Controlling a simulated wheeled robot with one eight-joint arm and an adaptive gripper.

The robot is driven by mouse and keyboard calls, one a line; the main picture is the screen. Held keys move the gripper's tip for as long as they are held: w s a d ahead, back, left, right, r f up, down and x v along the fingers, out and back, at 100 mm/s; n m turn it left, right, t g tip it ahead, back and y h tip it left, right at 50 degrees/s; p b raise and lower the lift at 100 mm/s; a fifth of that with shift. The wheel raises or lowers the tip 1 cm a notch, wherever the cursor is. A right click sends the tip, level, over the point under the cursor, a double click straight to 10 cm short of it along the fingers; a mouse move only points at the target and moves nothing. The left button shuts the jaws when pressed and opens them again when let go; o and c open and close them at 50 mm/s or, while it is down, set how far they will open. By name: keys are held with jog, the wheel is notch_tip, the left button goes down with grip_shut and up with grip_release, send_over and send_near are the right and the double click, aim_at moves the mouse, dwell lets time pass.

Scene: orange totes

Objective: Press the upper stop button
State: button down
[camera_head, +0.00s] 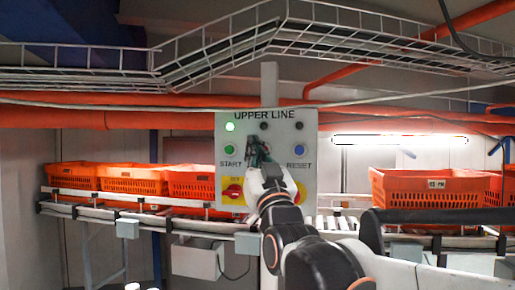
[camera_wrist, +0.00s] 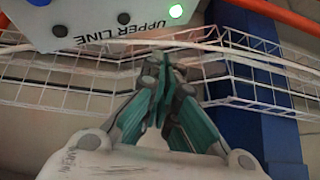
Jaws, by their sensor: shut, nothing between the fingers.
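A grey control panel (camera_head: 225,150) labelled "UPPER LINE" hangs on a post in the head view. It has a green START button (camera_head: 230,176), a blue RESET button (camera_head: 298,178), and a red knob on a yellow plate (camera_head: 233,191) at lower left. My gripper (camera_head: 257,148) is shut and empty, in front of the panel between the START and RESET labels. In the wrist view, the panel (camera_wrist: 90,14) shows upside down at top left, beyond the gripper fingertips (camera_wrist: 160,62). Contact cannot be told.
A lit green lamp (camera_head: 230,127) and dark lamps top the panel. Orange totes (camera_head: 136,180) stand on the conveyor at left, and another tote (camera_head: 430,188) at right. A wire cable tray (camera_head: 210,62) and orange pipes run above.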

jog(key=w+d+b, duration=0.1)
jog(key=w+d, duration=0.1)
jog(key=w, duration=0.6)
jog(key=shift+w, duration=0.3)
jog(key=shift+w+d, duration=0.1)
jog(key=shift+w, duration=0.05)
dwell(1.4)
jog(key=shift+w, duration=0.25)
jog(key=shift+w+d, duration=0.2)
jog(key=shift+w, duration=0.2)
dwell(0.9)
jog(key=shift+s, duration=0.1)
jog(key=shift+s+a, duration=0.2)
jog(key=shift+s, duration=0.55)
